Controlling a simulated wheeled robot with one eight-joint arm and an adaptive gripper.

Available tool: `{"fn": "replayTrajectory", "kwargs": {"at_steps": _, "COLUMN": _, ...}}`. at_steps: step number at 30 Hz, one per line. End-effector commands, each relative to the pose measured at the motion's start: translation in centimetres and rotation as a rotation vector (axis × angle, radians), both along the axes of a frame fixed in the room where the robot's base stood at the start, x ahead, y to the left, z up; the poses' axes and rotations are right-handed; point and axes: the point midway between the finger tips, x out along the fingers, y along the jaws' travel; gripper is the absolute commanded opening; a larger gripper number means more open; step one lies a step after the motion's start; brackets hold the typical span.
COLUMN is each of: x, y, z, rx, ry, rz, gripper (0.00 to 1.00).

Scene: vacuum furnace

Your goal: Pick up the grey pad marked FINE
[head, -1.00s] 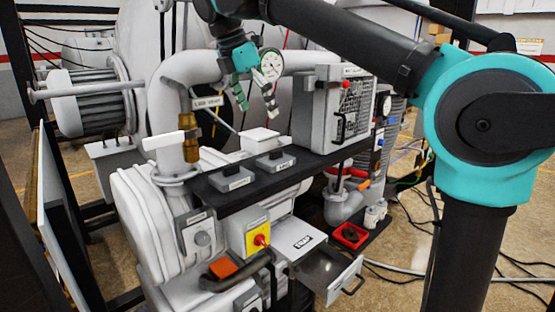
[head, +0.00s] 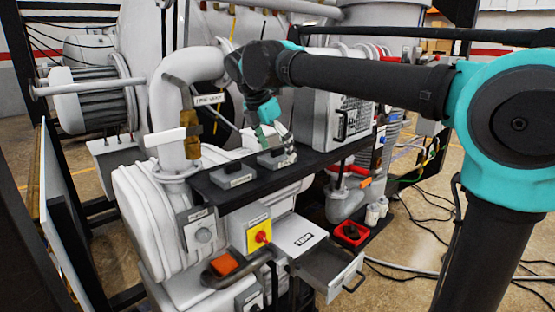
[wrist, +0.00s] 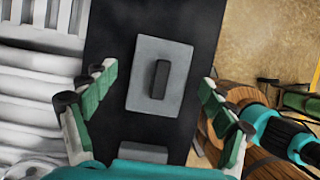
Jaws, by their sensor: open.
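Two grey pads with dark grips lie on the black shelf: a left pad (head: 233,178) and a right pad (head: 277,159). Each has a small label on its front, too small to read for certain, so I cannot tell which says FINE. My gripper (head: 274,138) is open and empty, just above the right pad in the head view, partly covering it. In the wrist view, a grey pad (wrist: 146,98) with an upright dark grip lies between the spread fingers of my gripper (wrist: 156,82). A second grey block (wrist: 143,153) shows at the bottom, partly hidden by my gripper.
The black shelf (head: 214,197) is narrow. A grey box with a mesh side (head: 325,115) stands at its right end. A brass valve (head: 191,135) and white pipe rise on the left. Below are an open drawer (head: 345,284) and a red tray (head: 350,243).

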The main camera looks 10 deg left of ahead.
Motion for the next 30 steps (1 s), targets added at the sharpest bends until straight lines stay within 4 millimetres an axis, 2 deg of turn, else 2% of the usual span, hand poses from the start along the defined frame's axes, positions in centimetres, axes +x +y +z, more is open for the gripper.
{"fn": "replayTrajectory", "kwargs": {"at_steps": 4, "x": 0.35, "y": -0.26, "z": -1.11, "rx": 0.000, "ry": 0.000, "rz": 0.000, "gripper": 0.84}}
{"fn": "replayTrajectory", "kwargs": {"at_steps": 11, "x": 0.38, "y": -0.28, "z": -1.22, "rx": 0.000, "ry": 0.000, "rz": 0.000, "gripper": 0.84}}
{"fn": "replayTrajectory", "kwargs": {"at_steps": 25, "x": 0.38, "y": -0.28, "z": -1.19, "rx": 0.000, "ry": 0.000, "rz": 0.000, "gripper": 0.27}}
{"fn": "replayTrajectory", "kwargs": {"at_steps": 30, "x": 0.38, "y": -0.28, "z": -1.19, "rx": 0.000, "ry": 0.000, "rz": 0.000, "gripper": 0.26}}
